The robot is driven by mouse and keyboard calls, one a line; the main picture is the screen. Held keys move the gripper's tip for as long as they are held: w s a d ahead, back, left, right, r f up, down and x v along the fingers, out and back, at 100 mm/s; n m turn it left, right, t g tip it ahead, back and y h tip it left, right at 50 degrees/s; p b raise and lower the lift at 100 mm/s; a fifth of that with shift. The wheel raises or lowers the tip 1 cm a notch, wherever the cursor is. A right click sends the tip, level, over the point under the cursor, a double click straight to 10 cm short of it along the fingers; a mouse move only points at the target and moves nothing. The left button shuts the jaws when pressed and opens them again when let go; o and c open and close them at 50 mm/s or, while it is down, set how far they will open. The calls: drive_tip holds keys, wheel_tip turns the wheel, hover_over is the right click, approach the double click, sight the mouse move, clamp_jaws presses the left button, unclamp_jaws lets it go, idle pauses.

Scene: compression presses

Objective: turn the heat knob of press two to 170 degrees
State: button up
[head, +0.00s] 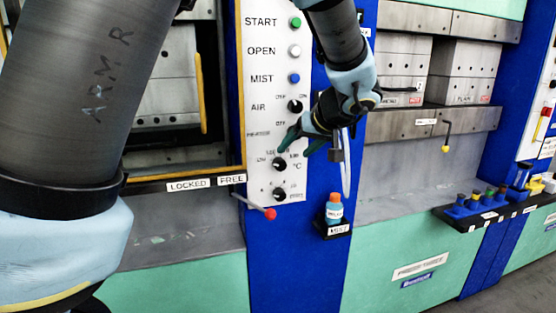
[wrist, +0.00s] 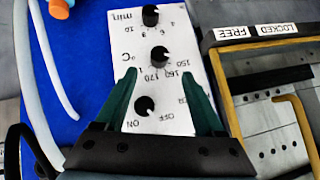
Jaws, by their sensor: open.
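The heat knob is the black dial marked °C on the white control panel, in the head view (head: 279,163) and upside down in the wrist view (wrist: 158,56). Numbers such as 150, 160 and 170 stand around it. Its pointer is too small to read surely. My gripper (head: 297,148) is in front of the panel, just above this knob in the head view. In the wrist view my gripper (wrist: 158,73) is open, its green fingers spread on either side of the lower edge of the dial's scale. Nothing is between the fingers; I cannot tell any contact.
A min knob (wrist: 150,15) and a heater off/on knob (wrist: 144,106) neighbour the heat knob. An air knob (head: 295,106) sits higher. A red-tipped lever (head: 269,213) juts out lower left. An orange-capped bottle (head: 334,209) stands on a small shelf at right.

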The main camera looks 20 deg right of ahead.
sight(282, 164)
drive_tip(key=p+x, duration=0.2)
drive_tip(key=x, duration=0.6)
drive_tip(key=shift+w+f, duration=0.1)
drive_tip(key=shift+f, duration=0.15)
drive_tip(key=shift+c, duration=0.4)
clamp_jaws()
